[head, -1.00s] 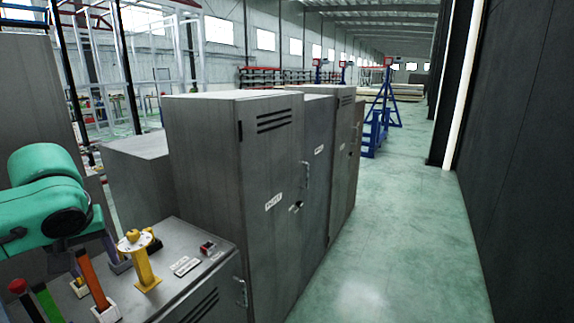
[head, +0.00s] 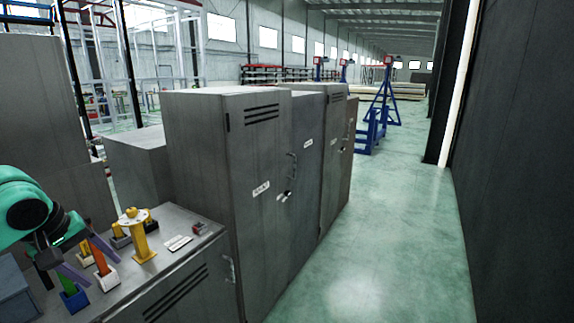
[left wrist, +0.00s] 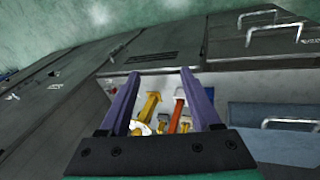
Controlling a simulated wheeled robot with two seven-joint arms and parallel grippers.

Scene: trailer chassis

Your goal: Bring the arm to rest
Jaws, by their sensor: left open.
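My left arm, teal with a dark wrist, comes in at the lower left of the head view. My left gripper (head: 66,279) has two purple fingers, spread apart with nothing held between them. It hangs over the near left part of the grey cabinet top (head: 180,220), beside the coloured holders. In the left wrist view the open fingers (left wrist: 160,76) frame a yellow post and an orange stick, which appear beyond them. Whether the fingers touch any holder is hard to tell. My right gripper is not in view.
On the cabinet top stand a yellow post (head: 139,240), an orange stick in a white holder (head: 106,276) and a blue holder (head: 74,298). Tall grey cabinets (head: 205,150) stand behind. The green floor (head: 380,230) to the right is clear up to the dark wall (head: 515,150).

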